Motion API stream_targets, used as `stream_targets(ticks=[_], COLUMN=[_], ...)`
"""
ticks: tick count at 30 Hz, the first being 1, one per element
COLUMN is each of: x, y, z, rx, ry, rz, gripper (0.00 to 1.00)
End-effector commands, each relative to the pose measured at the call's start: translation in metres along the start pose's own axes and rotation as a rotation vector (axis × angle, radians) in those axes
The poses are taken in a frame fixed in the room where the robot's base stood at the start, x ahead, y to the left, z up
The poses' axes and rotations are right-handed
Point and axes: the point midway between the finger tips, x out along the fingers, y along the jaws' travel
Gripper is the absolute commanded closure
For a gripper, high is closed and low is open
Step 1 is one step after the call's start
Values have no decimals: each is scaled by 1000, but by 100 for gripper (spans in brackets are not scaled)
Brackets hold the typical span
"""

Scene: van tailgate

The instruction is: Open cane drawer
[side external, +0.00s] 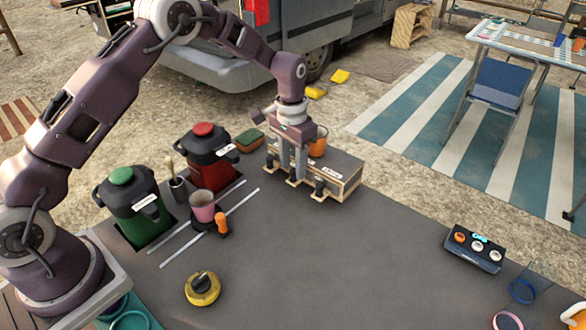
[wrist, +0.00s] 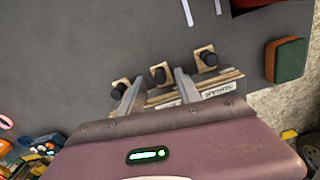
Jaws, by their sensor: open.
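A low wooden drawer box (side external: 345,168) with a dark top stands at the back of the grey counter. Its front has a row of three black knobs: left (wrist: 120,87), middle (wrist: 159,74) and right (wrist: 207,57) in the wrist view. The drawers look shut. A white label (wrist: 218,90) on the box is too small to read, so I cannot tell which drawer is cane. My gripper (side external: 291,178) points down at the box front, open. In the wrist view its fingers (wrist: 159,77) stand either side of the middle knob; contact is unclear.
An orange cup (side external: 318,146) stands on the box behind my gripper. A red flask (side external: 208,170), a green flask (side external: 132,210) and a sponge (side external: 250,139) are to the left. A small control panel (side external: 474,250) is at right. The counter before the box is clear.

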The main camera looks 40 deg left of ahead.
Motion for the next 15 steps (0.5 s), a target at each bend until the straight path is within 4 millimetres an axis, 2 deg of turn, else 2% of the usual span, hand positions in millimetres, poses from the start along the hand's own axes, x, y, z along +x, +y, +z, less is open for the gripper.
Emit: stream_targets(ticks=[4,12,15], x=[18,20,20], y=[0,0,0], z=[0,0,0], rx=[0,0,0], ry=[0,1,1], rz=[0,0,0], gripper=[60,60,79])
